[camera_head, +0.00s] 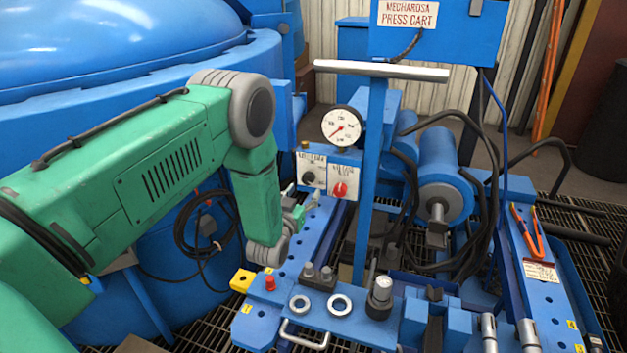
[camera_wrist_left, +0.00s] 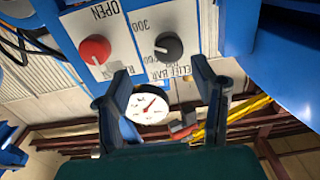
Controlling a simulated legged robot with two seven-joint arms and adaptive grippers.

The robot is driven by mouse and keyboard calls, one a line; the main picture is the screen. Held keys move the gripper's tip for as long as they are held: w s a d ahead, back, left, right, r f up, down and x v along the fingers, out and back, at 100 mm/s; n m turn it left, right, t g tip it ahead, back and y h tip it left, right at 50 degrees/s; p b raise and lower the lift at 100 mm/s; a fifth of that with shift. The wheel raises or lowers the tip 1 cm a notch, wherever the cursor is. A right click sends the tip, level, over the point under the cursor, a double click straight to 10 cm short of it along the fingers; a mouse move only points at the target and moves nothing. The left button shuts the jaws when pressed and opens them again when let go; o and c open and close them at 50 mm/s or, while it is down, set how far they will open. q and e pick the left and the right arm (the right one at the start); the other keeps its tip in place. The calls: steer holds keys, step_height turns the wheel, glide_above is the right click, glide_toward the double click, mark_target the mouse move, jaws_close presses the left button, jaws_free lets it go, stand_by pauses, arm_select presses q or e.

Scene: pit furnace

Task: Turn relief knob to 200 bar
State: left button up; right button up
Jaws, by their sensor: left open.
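The black relief knob (camera_head: 308,177) sits on a white label plate below the gauge. It also shows in the left wrist view (camera_wrist_left: 169,46), with "RELIEF BAR" and "300" printed around it. Its exact setting is too small to read. My left gripper (camera_head: 300,204) is just in front of and below the plate. In the left wrist view the fingers of my left gripper (camera_wrist_left: 160,76) are apart, with nothing between them, and the knob lies beyond their tips. The pressure gauge (camera_head: 342,126) has a white dial and a red needle. My right gripper is out of view.
A red knob (camera_head: 340,190) is on the neighbouring plate, close to the black one. A blue post with a grey T-handle (camera_head: 381,70) rises right of the plates. Black hoses and a blue cylinder (camera_head: 437,165) are further right. A yellow block (camera_head: 242,281) is below my left arm.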

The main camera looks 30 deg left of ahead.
mark_target(310, 181)
arm_select(q)
steer(key=w+a, duration=0.2)
steer(key=w, duration=0.1)
steer(key=w+a+f, duration=0.1)
steer(key=w+a, duration=0.1)
steer(key=shift+w+b, duration=0.25)
steer(key=shift+b, duration=0.05)
steer(key=shift+w+d+r, duration=0.1)
steer(key=shift+w+d, duration=0.15)
steer(key=shift+w, duration=0.05)
steer(key=shift+w+d+r, duration=0.15)
steer(key=shift+w+d, duration=0.05)
steer(key=shift+d, duration=0.15)
steer(key=shift+d+r, duration=0.25)
steer(key=shift+d, duration=0.25)
steer(key=shift+a+f, duration=0.2)
steer(key=shift+a, duration=0.3)
steer(key=c, duration=1.2)
steer(key=shift+a+f, duration=0.1)
steer(key=shift+a, duration=0.15)
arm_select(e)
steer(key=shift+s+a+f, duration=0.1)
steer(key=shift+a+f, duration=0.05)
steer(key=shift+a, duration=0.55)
